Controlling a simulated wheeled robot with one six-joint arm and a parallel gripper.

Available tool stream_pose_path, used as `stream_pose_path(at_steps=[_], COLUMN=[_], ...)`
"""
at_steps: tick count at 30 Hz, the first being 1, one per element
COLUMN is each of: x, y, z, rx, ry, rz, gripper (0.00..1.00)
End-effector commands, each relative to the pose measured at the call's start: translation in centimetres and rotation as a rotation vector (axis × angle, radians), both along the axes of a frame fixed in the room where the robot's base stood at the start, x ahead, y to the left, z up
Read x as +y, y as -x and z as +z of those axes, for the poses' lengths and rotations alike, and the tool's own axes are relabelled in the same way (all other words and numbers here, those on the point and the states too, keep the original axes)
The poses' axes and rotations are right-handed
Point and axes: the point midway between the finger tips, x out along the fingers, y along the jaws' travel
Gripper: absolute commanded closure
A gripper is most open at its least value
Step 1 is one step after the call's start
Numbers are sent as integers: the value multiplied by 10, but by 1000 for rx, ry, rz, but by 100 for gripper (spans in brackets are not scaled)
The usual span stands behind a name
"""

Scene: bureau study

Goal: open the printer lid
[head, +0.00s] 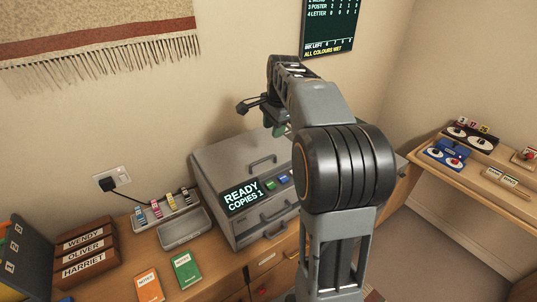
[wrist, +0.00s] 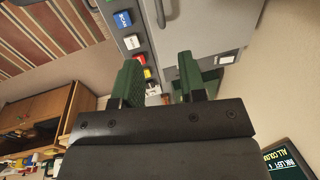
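The grey printer (head: 235,165) stands on the wooden desk, with its lid (head: 235,150) lying shut on top. A dark bar handle (head: 263,160) is on the lid. The front panel has a lit display (head: 243,196) reading READY, COPIES 1, and coloured buttons. My gripper (head: 264,117) is above the back part of the printer in the head view, partly hidden by my arm. In the wrist view my gripper (wrist: 160,78) is open, with green finger pads apart and nothing held between them. Part of the printer (wrist: 195,28) with coloured buttons shows beyond the fingertips. My arm hides the printer's right side.
Left of the printer are a grey tray (head: 184,235), a row of ink cartridges (head: 163,209), notebooks (head: 187,268) and name-labelled boxes (head: 86,250). A wall socket with plug (head: 111,180) is behind. A side desk (head: 478,178) holds small items at the right.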

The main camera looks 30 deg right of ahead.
Motion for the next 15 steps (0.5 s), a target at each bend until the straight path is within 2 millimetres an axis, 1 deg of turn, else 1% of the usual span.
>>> stream_pose_path(at_steps=[1,9,15], x=[0,3,4], y=[-2,-12,-18], z=[-9,-60,-93], rx=[3,4,3], ry=[-2,-2,-1], rz=[-2,4,4], gripper=[62,62,62])
